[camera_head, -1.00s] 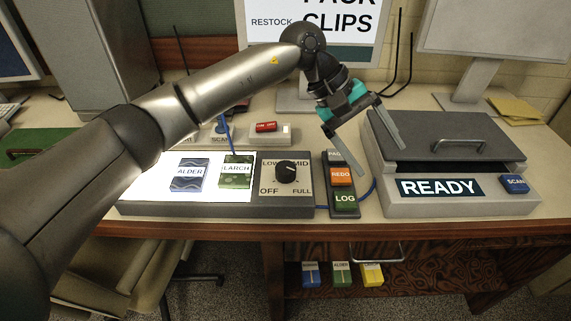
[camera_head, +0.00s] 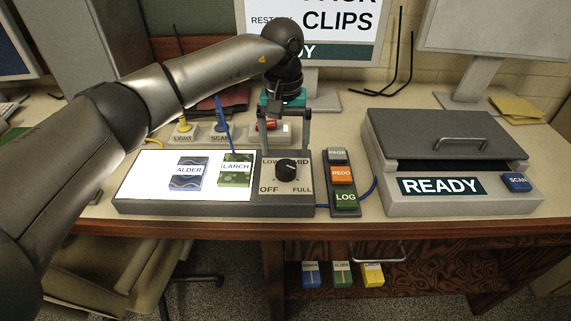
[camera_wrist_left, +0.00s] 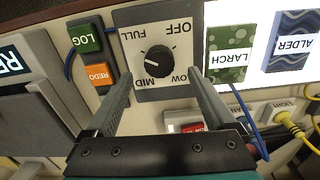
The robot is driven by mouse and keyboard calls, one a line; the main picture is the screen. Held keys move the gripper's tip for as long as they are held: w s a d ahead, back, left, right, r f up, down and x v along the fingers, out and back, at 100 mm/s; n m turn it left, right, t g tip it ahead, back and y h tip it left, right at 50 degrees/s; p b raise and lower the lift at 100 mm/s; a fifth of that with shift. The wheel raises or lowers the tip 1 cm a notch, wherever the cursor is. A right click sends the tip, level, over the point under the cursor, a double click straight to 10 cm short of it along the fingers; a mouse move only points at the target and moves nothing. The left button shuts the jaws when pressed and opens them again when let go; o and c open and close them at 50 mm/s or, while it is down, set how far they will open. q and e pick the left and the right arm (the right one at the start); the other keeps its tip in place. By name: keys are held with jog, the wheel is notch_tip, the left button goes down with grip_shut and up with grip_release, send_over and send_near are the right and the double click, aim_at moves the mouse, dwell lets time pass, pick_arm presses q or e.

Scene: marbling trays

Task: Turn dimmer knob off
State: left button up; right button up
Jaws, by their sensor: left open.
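The black dimmer knob (camera_head: 286,167) sits on a grey panel (camera_head: 270,201) marked OFF, LOW, MID and FULL. It also shows in the left wrist view (camera_wrist_left: 160,59), where its white pointer mark lies on the side between MID and FULL. My left gripper (camera_head: 285,147) is open and empty, its fingers pointing down just behind and above the knob. In the left wrist view the two fingers (camera_wrist_left: 157,84) spread to either side of the knob's line, apart from it. My right gripper is not in view.
A lit light panel (camera_head: 128,188) with ALDER and LARCH pieces adjoins the knob panel on the left. A button strip (camera_head: 345,208) with PAGE, REDO and LOG stands on the right. A lidded scanner (camera_head: 440,207) is farther right. A red-topped switch block (camera_head: 283,130) lies behind the knob.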

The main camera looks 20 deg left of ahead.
aim_at(285, 165)
pick_arm(q)
jog(key=shift+d+f, duration=0.1)
jog(key=shift+f, duration=2.65)
jog(key=c, duration=1.4)
